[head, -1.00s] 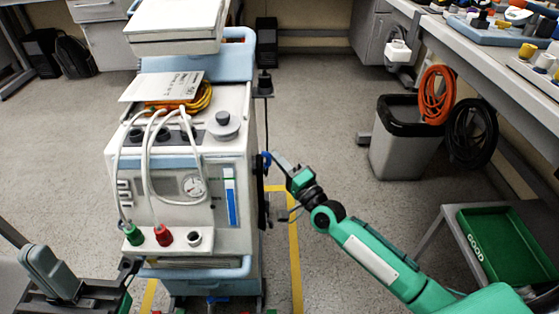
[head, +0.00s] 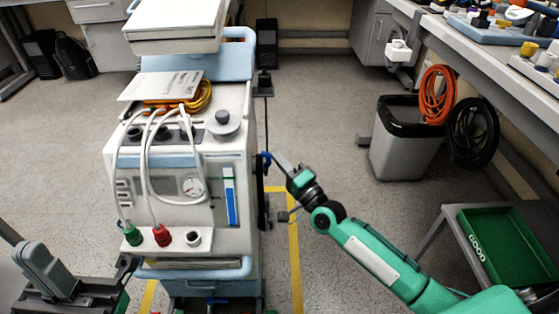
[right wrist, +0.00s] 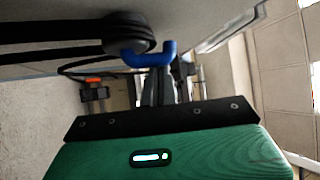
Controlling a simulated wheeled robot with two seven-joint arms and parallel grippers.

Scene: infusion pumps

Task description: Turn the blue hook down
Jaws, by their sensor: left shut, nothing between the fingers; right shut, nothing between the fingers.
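The blue hook (head: 267,158) is on the right side of the white pump trolley (head: 228,155), small in the head view. In the right wrist view the blue hook (right wrist: 150,59) is a short curved bar beside a dark round part. My right gripper (head: 275,157) is shut and empty, its tip right at the hook. In the right wrist view its fingers (right wrist: 158,78) lie just behind or against the hook; I cannot tell whether they touch.
A grey bin (head: 400,150) stands to the right under the bench. A green tray (head: 505,245) is at the lower right. The floor between trolley and bin is free.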

